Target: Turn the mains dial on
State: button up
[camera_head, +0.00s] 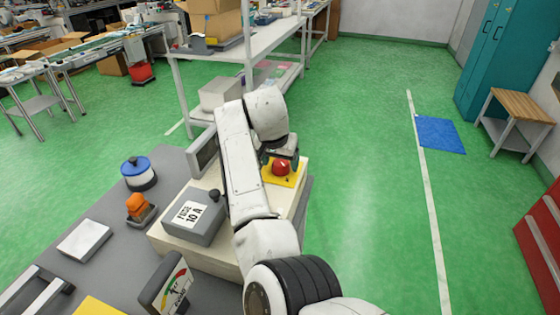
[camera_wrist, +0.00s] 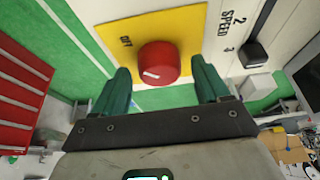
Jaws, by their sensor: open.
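The mains dial is a round red knob (camera_head: 281,167) on a yellow plate (camera_head: 297,178) at the right end of the pale machine top. In the wrist view the red knob (camera_wrist: 159,64) has a short white mark at its lower left. The word OFF shows on the yellow plate (camera_wrist: 185,25) to the left of the knob. My gripper (camera_wrist: 162,82) is open, with one green finger on each side of the knob and gaps between. Whether the fingers reach around it is hard to tell. In the head view my arm partly hides the gripper.
A grey box labelled 10 A (camera_head: 193,217) with a black knob stands left of my arm. A grey screen (camera_head: 203,152) stands behind it. A dark switch (camera_wrist: 253,55) marked SPEED lies right of the dial.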

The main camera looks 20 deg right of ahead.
jog(key=shift+w+f, duration=0.1)
jog(key=shift+f, duration=0.2)
jog(key=shift+d, duration=0.1)
jog(key=shift+c, duration=0.3)
jog(key=c, duration=0.9)
jog(key=shift+c, duration=0.2)
